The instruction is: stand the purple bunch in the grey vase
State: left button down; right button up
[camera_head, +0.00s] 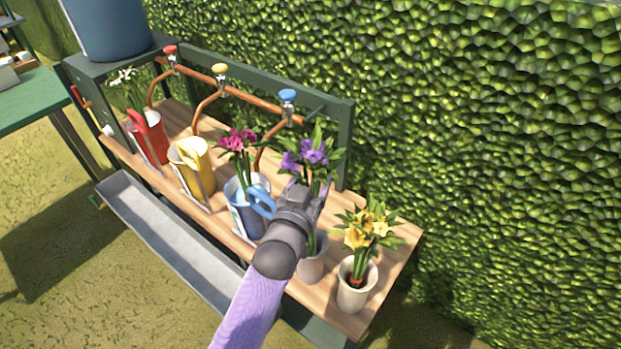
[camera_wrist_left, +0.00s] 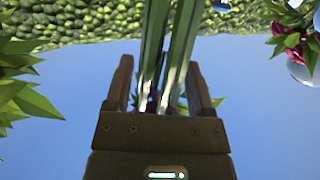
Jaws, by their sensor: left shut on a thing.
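The purple bunch (camera_head: 308,154) is upright, with purple blooms and green leaves. My left gripper (camera_head: 308,198) is shut on its stems, which also show between the fingers in the left wrist view (camera_wrist_left: 180,50). The grey vase (camera_head: 312,266) stands on the wooden bench below the gripper, partly hidden by my left arm. Green stem ends show at the vase's mouth; how deep they sit inside it, I cannot tell. My right gripper is not in view.
A pale vase with yellow flowers (camera_head: 354,290) stands just right of the grey vase. A blue jug (camera_head: 246,212) with pink flowers (camera_head: 238,140) is close on the left. Yellow (camera_head: 190,168) and red (camera_head: 150,142) jugs stand farther left. Copper taps and a hedge (camera_head: 480,150) lie behind.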

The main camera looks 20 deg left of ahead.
pick_arm(q)
notch_tip(320, 180, down, 7)
jog(key=b, duration=0.4)
jog(key=shift+r+b, duration=0.2)
jog(key=shift+b, duration=0.2)
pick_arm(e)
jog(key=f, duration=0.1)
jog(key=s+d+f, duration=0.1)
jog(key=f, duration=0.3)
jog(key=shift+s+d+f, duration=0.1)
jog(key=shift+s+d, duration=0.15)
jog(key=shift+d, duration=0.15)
pick_arm(q)
grip_release()
jog(key=s+p, duration=0.2)
jog(key=s, duration=0.8)
jog(key=shift+p, duration=0.35)
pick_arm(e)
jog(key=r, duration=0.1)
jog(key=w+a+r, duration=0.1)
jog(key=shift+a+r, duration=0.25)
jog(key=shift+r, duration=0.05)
pick_arm(q)
jog(key=shift+a, duration=0.1)
